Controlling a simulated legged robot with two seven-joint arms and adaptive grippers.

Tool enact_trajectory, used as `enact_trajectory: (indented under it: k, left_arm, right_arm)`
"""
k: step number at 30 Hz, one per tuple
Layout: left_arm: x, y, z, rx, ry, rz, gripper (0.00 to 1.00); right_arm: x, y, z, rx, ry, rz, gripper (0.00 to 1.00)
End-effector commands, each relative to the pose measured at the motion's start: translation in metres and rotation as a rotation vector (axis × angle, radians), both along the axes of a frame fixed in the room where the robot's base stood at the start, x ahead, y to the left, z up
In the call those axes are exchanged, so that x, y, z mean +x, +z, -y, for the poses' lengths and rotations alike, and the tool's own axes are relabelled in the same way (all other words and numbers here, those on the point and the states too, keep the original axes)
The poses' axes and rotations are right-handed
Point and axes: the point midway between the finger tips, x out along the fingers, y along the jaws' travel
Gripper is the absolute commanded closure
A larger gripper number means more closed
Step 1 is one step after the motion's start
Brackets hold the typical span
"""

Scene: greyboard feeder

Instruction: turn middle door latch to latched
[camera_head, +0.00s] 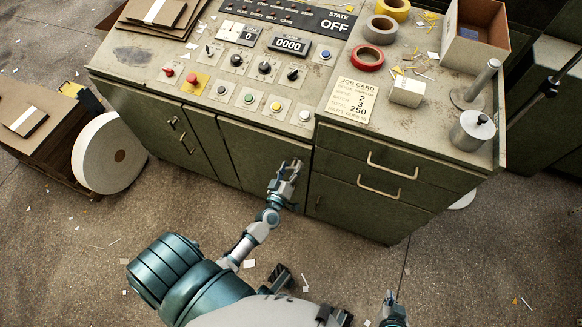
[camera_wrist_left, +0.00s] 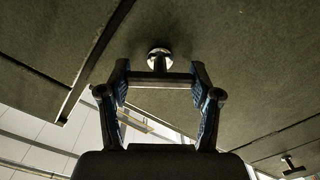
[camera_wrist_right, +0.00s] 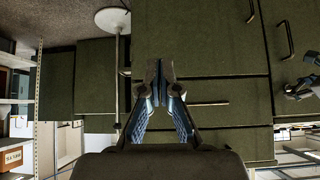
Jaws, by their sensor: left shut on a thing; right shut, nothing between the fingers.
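The middle door (camera_head: 262,148) is a green cabinet panel below the control panel, and it looks shut. My left gripper (camera_head: 287,172) is in front of its right part and hides the latch in the head view. In the left wrist view, the latch shows as a round pale base (camera_wrist_left: 159,58) with a metal cross bar (camera_wrist_left: 162,79). The bar lies level in that picture. My left gripper (camera_wrist_left: 160,84) is shut on the latch, with a finger at each end of the bar. My right gripper (camera_head: 390,300) is shut and empty, low and clear of the cabinet; its fingertips meet in the right wrist view (camera_wrist_right: 158,84).
A drawer unit with pull handles (camera_head: 392,165) stands right of the middle door. Another latch (camera_wrist_left: 291,166) shows in the left wrist view. A large white roll (camera_head: 92,152) leans by a cardboard stack at left. The floor before the cabinet is open with paper scraps.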

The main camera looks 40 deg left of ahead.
Motion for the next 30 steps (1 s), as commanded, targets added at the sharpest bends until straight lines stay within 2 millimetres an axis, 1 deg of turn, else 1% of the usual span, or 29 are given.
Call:
enact_trajectory:
  k: [6,13,21,30]
  left_arm:
    - [-0.001,-0.001,-0.002,-0.199,0.002,0.047,0.71]
    - [-0.001,-0.003,-0.002,-0.411,0.004,0.098,0.71]
    - [-0.001,-0.005,-0.003,-0.639,0.005,0.152,0.71]
    - [-0.001,-0.006,-0.003,-0.811,0.004,0.192,0.71]
  right_arm:
    - [-0.006,-0.003,0.002,-0.009,-0.002,-0.036,1.0]
    - [-0.006,-0.004,0.002,-0.009,-0.002,-0.04,1.0]
    - [-0.001,-0.002,0.001,-0.003,-0.001,-0.009,1.0]
    - [0.009,0.003,-0.002,0.01,0.002,0.047,1.0]
